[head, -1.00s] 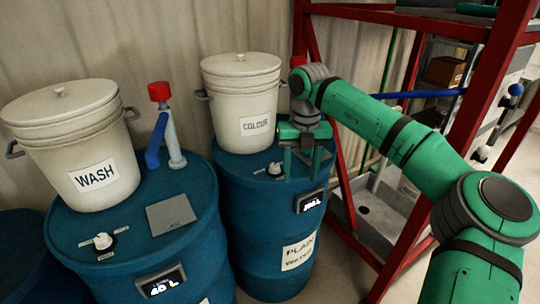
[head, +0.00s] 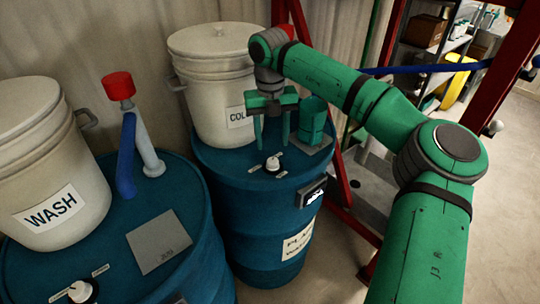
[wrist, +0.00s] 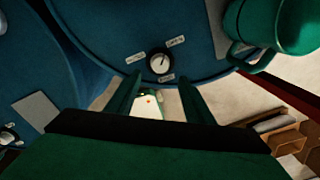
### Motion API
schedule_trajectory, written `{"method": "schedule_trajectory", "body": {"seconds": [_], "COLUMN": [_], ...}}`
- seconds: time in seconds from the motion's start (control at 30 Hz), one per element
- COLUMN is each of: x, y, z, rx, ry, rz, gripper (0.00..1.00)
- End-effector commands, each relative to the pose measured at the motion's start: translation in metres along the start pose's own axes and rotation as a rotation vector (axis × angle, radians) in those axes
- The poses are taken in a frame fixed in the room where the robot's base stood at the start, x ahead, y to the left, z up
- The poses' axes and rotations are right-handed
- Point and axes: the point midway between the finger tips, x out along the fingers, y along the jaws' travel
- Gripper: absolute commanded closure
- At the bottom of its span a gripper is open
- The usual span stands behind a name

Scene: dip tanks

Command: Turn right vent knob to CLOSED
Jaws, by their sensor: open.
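The right vent knob (head: 272,163) is a small black-and-white dial on top of the right blue drum (head: 232,178). It also shows in the wrist view (wrist: 160,62), with small pale labels around it that are too small to read. I cannot tell which label its pointer is on. My gripper (head: 272,146) is open and empty, fingers pointing down, close above the knob. In the wrist view its two fingers (wrist: 161,92) lie to either side, just below the knob in the picture, and do not appear to touch it.
A white COLOUR bucket (head: 215,75) stands behind the knob. A green mug (head: 312,115) stands close to the right of my gripper, on a grey plate (head: 318,147). The left drum (head: 110,215) holds the WASH bucket (head: 45,165), another knob (head: 81,291) and a red-topped pipe (head: 118,86).

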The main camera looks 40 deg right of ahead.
Motion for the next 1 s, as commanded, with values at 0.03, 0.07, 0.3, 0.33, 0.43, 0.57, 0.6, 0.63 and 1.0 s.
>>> {"method": "schedule_trajectory", "body": {"seconds": [0.03,0.07,0.3,0.33,0.43,0.57,0.6,0.63,1.0], "x": [0.011,0.016,0.056,0.059,0.069,0.076,0.077,0.078,0.078], "y": [0.0,0.0,0.0,0.0,0.001,0.006,0.007,0.007,0.003], "z": [0.0,0.0,0.0,0.0,0.0,0.001,0.001,0.001,0.001], "rx": [-0.001,0.0,0.0,0.001,-0.001,-0.008,-0.008,-0.009,-0.004], "ry": [0.002,0.002,0.001,0.001,0.0,0.0,0.0,0.0,-0.001], "rz": [0.003,0.003,0.003,0.003,0.001,0.001,0.001,0.001,0.001], "gripper": [0.52,0.52,0.52,0.52,0.52,0.52,0.52,0.52,0.83]}}
